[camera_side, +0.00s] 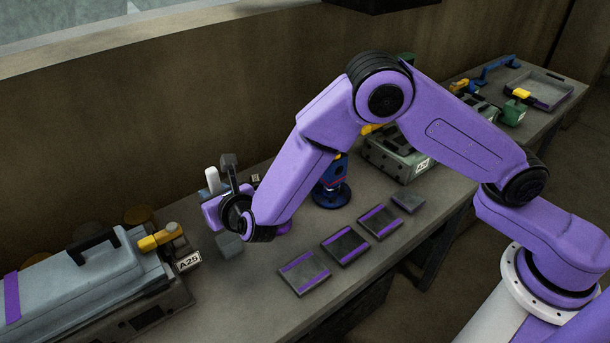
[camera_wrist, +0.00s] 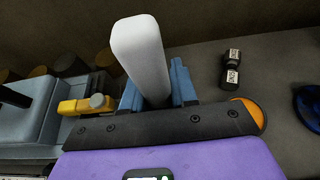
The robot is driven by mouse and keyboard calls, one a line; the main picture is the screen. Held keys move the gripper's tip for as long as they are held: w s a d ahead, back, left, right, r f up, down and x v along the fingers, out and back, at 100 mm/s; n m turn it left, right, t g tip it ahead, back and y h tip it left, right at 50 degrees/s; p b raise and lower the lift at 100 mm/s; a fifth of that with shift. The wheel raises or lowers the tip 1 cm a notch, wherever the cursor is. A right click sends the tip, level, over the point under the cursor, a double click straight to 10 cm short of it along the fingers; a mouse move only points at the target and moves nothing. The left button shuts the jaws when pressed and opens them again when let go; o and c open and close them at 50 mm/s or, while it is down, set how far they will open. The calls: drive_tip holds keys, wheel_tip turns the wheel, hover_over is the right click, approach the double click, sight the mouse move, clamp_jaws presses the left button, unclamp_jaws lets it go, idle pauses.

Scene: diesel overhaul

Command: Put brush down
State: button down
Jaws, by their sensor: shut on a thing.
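My gripper (camera_side: 212,204) is over the left part of the bench, right of the A25 unit. In the wrist view, its blue fingers (camera_wrist: 157,94) are shut on a white, rounded block-like piece (camera_wrist: 138,50), which I take to be the brush. The white piece also shows beside my gripper in the side view (camera_side: 212,180). It stands up between the fingers. Its bristles cannot be made out, and its lower end is hidden. I cannot tell whether it touches the bench.
The grey A25 unit (camera_side: 95,275) with a yellow handle (camera_side: 160,237) is at left. A grey block (camera_side: 229,245) is below my gripper. Purple-striped plates (camera_side: 345,245) lie right of it. A blue round stand (camera_side: 331,195) and small black labelled piece (camera_wrist: 232,70) are nearby.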

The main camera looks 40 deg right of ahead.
wheel_tip(320, 180, up, 11)
drive_tip(key=w+d+m+g+h, duration=0.15)
drive_tip(key=d+m+h, duration=0.3)
drive_tip(key=d, duration=1.35)
drive_tip(key=w+d+m+g+h, duration=0.1)
drive_tip(key=d+m+g+h, duration=0.3)
drive_tip(key=d, duration=1.4)
drive_tip(key=s+d+m+g+h, duration=0.3)
drive_tip(key=s+d+m+g, duration=0.15)
drive_tip(key=s+d, duration=0.85)
drive_tip(key=s+d+m+g+h, duration=0.2)
drive_tip(key=s+d+m+g, duration=0.25)
drive_tip(key=s+d, duration=0.85)
drive_tip(key=shift+m+t, duration=0.25)
drive_tip(key=shift+t, duration=0.2)
drive_tip(key=shift+w+d+f, duration=0.45)
drive_tip(key=shift+w+f, duration=0.2)
drive_tip(key=shift+f, duration=2.85)
drive_tip(key=shift+w+d+f, duration=0.45)
drive_tip(key=shift+w+f, duration=0.15)
drive_tip(key=shift+f, duration=2.95)
drive_tip(key=shift+w+d+f, duration=0.45)
drive_tip(key=shift+w+f, duration=0.2)
drive_tip(key=shift+f, duration=2.85)
drive_tip(key=shift+f, duration=0.15)
